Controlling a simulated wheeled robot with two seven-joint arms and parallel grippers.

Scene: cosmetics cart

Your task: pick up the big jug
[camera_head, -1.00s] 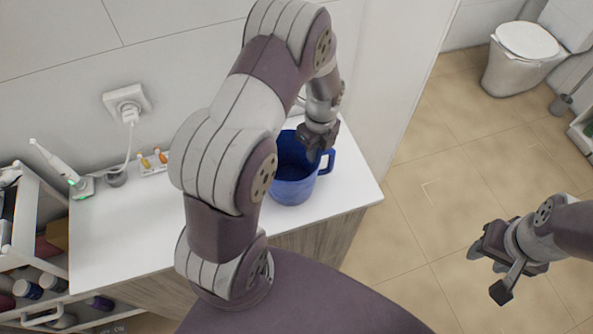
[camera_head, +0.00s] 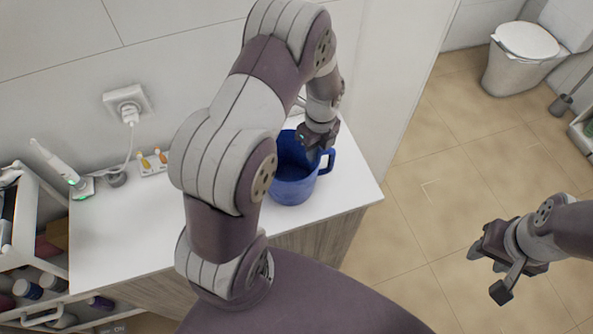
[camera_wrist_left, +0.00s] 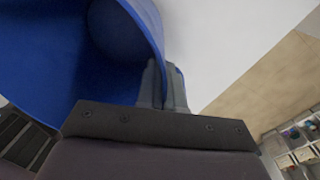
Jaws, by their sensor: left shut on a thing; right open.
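The big jug (camera_head: 292,188) is blue with a handle on its right side. It stands upright on the white counter, near the counter's right end. My left gripper (camera_head: 317,152) reaches down to the jug's rim on the handle side and is shut on it. In the left wrist view the jug's blue wall (camera_wrist_left: 152,30) runs in between the fingers (camera_wrist_left: 163,88), and the inside of the jug looks empty where it shows. My right gripper (camera_head: 489,268) is open and empty, over the tiled floor at the right.
A shelf cart (camera_head: 30,262) with bottles is at the left. A toilet (camera_head: 522,55) is far right.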

